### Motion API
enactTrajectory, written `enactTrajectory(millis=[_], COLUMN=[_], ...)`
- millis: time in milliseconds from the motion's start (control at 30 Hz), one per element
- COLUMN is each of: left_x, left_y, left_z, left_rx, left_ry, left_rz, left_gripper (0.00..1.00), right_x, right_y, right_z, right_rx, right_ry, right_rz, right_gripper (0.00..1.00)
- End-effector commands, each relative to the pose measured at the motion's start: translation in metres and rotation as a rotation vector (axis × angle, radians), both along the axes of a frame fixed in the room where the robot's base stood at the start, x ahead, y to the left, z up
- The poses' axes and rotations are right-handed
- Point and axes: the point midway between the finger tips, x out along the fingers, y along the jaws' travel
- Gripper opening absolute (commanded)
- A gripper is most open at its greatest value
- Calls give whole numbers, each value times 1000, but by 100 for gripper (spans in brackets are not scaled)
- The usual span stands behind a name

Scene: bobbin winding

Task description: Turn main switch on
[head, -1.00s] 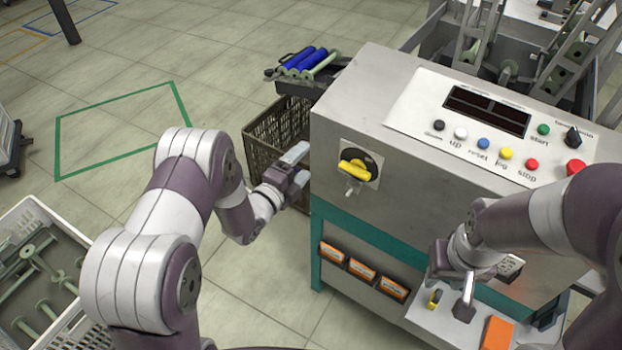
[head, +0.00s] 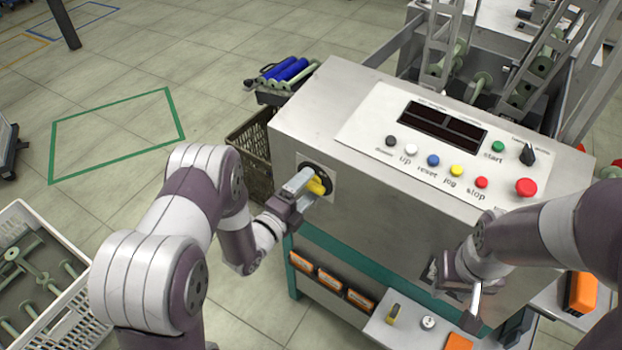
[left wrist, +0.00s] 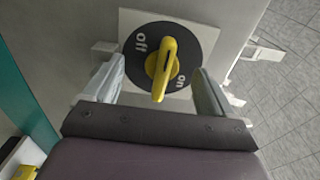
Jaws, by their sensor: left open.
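The main switch is a black round dial (left wrist: 183,52) with a yellow handle (left wrist: 162,68), on a pale plate on the machine's side. Its labels read "off" at upper left and "on" at lower right in the left wrist view; the handle stands nearly upright between them there. In the head view the yellow handle (head: 319,186) is partly hidden by my left gripper (head: 303,183). In the left wrist view my left gripper (left wrist: 159,68) is open, its fingers on either side of the handle, with gaps visible. My right gripper (head: 456,285) hangs before the machine's front, its fingers unclear.
The control panel (head: 400,150) with colored buttons is on the machine top. Orange boxes (head: 330,279) sit below the switch. A dark crate (head: 250,150) stands behind, and a white crate of bobbins (head: 75,315) at left. The floor between is clear.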

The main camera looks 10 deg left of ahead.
Motion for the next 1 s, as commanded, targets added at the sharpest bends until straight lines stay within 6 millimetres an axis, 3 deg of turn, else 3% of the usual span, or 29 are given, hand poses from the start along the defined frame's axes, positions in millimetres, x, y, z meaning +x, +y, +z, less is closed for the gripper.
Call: enactTrajectory(millis=[1000], left_x=[19], left_y=[-9], left_z=[-2], left_rx=[0], left_ry=[0], left_rz=[-1], left_gripper=[85], right_x=[0], right_y=[0], right_z=[-9], right_rx=[0], right_ry=[1], right_rz=[0], right_gripper=[38])
